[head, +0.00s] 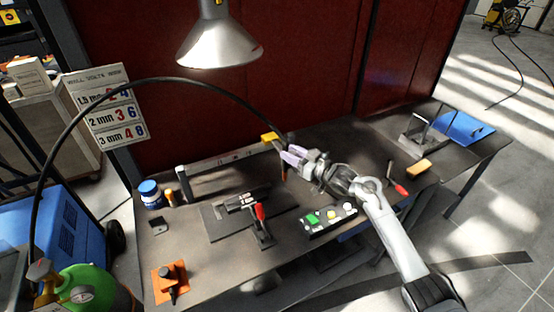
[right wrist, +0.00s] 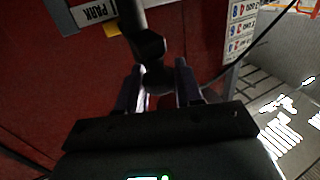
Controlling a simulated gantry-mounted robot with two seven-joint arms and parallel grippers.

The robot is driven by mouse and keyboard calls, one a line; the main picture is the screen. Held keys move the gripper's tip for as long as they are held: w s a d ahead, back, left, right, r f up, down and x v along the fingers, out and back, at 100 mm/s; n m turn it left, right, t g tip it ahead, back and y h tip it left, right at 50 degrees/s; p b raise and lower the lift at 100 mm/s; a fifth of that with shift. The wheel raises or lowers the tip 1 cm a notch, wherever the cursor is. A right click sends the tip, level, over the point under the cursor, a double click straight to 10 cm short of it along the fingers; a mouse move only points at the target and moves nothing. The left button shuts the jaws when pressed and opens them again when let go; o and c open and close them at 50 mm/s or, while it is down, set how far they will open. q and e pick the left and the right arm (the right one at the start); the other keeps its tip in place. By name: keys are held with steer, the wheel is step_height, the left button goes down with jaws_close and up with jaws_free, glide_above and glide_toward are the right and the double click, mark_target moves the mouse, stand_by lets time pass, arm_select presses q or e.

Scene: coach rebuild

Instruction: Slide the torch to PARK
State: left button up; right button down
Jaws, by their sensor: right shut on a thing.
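My right gripper (head: 287,158) is at the right end of a pale rail (head: 215,162) along the back of the bench. In the right wrist view its two fingers (right wrist: 158,88) are closed around the dark torch body (right wrist: 147,45). In the head view the gripper largely hides the torch. A plate marked PARK (right wrist: 95,12) shows at the top left of the right wrist view, close beside the torch. A yellow block (head: 270,137) stands by the torch at the rail's right end and also shows in the right wrist view (right wrist: 112,29). My left gripper is out of view.
A black cable (head: 150,80) arches from the left to the torch. On the bench are a clamp with a red handle (head: 260,212), a button box (head: 328,220), a blue-labelled jar (head: 150,193) and an orange plate (head: 171,282). A lamp (head: 219,45) hangs above.

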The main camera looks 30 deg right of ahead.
steer(key=shift+d+r, duration=0.3)
steer(key=shift+d, duration=0.3)
steer(key=c, duration=1)
jaws_free()
steer(key=shift+d, duration=0.1)
steer(key=shift+o, duration=0.9)
steer(key=shift+d, duration=0.1)
steer(key=shift+s+f, duration=0.1)
steer(key=shift+f, duration=0.1)
steer(key=v, duration=1)
steer(key=shift+s+d+p, duration=0.15)
steer(key=shift+s+p, duration=0.1)
steer(key=shift+p, duration=0.1)
steer(key=shift+r, duration=0.15)
